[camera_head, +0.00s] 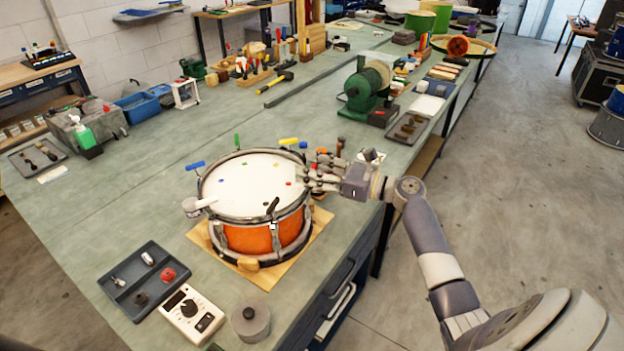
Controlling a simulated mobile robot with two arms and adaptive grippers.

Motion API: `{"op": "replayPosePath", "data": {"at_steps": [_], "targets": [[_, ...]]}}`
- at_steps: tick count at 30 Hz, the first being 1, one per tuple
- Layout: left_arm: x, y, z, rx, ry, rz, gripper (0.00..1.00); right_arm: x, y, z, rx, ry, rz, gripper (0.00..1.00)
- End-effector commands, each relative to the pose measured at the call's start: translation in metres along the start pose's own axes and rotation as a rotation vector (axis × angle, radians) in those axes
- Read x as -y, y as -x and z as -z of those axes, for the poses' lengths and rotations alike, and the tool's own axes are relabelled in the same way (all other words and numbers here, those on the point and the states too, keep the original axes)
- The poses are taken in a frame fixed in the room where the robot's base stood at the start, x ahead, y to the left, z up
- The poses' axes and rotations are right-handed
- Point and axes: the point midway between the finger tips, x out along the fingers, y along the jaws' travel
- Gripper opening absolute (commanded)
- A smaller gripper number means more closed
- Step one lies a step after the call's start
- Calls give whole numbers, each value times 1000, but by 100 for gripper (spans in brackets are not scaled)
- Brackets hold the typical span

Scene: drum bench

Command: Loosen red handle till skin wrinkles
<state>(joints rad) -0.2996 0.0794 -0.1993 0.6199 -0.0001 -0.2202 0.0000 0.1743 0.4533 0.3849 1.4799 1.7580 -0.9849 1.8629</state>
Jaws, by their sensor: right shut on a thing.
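The drum (262,239), orange with chrome hoops, stands upright on a wooden board. Its white skin (240,188) carries small coloured marks, with a red mark (289,183) at the right. I cannot make out wrinkles in the skin. My left gripper is out of view.
A dark tray (126,287) with small parts, a white meter box (192,314) and a grey cylinder (250,320) lie in front of the drum. A green grinder (366,90) stands behind my right arm.

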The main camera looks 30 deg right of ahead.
Motion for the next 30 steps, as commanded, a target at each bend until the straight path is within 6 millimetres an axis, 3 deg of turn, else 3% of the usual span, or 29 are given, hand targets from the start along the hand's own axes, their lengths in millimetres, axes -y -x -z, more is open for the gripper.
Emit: {"op": "replayPosePath", "data": {"at_steps": [1, 9, 29, 30], "targets": [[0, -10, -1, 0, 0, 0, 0, 2, 0, 3, 0, 3, -33, 18], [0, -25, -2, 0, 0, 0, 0, 1, 0, 2, 0, 1, -173, 18], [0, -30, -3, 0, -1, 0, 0, 0, -1, 0, -1, -1, -235, 18], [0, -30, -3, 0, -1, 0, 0, 0, -1, 0, -1, -1, -235, 47]]}}
